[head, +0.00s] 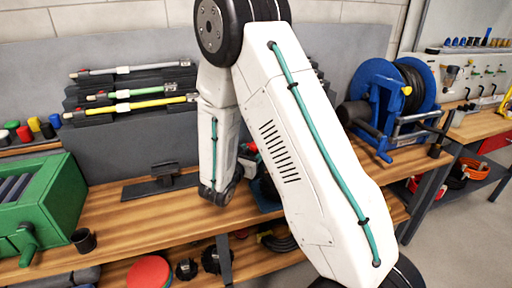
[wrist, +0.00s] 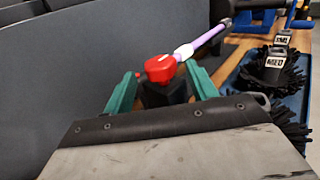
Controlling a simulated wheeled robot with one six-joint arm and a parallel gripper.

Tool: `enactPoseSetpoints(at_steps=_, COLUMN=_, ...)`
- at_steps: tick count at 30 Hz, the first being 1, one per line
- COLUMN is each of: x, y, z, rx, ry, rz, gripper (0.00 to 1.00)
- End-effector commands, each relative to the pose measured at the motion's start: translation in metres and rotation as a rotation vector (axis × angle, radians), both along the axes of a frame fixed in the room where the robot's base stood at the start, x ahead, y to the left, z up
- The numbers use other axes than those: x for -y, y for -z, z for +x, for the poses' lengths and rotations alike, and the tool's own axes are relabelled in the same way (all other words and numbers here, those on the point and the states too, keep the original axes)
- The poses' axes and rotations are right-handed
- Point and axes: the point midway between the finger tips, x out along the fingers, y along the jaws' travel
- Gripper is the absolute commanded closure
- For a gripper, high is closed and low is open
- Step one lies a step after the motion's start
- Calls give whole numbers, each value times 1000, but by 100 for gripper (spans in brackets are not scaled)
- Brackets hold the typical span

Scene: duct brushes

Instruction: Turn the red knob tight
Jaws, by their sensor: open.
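The red knob (wrist: 160,68) sits on a dark block (wrist: 165,93) in the wrist view, at the near end of a purple rod (wrist: 210,37) with a pale collar. My gripper (wrist: 161,72) has two green fingers, open, one on each side of the knob and block. I cannot tell whether either finger touches them. In the head view my own arm hides most of this spot; only a small red patch (head: 251,147) shows beside the arm.
Black brushes with white labels (wrist: 274,60) stand on a blue tray (wrist: 232,82) at right in the wrist view. A grey panel (wrist: 60,80) rises at left. Racked rods (head: 140,105), a green box (head: 40,205) and a blue reel (head: 395,100) stand on the wooden bench (head: 140,220).

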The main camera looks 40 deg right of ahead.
Motion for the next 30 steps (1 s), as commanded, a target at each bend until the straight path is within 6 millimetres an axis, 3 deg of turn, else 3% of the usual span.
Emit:
enactPoseSetpoints(at_steps=7, x=29, y=0, z=15, rx=1, ry=3, rz=0, gripper=43)
enactPoseSetpoints(at_steps=17, x=34, y=0, z=18, rx=0, ry=1, rz=1, gripper=43)
enactPoseSetpoints(at_steps=18, x=34, y=0, z=18, rx=0, ry=1, rz=1, gripper=45)
enactPoseSetpoints(at_steps=22, x=34, y=0, z=18, rx=1, ry=1, rz=0, gripper=82)
enactPoseSetpoints(at_steps=23, x=34, y=0, z=18, rx=1, ry=1, rz=0, gripper=85)
enactPoseSetpoints(at_steps=30, x=33, y=0, z=18, rx=1, ry=12, rz=0, gripper=85)
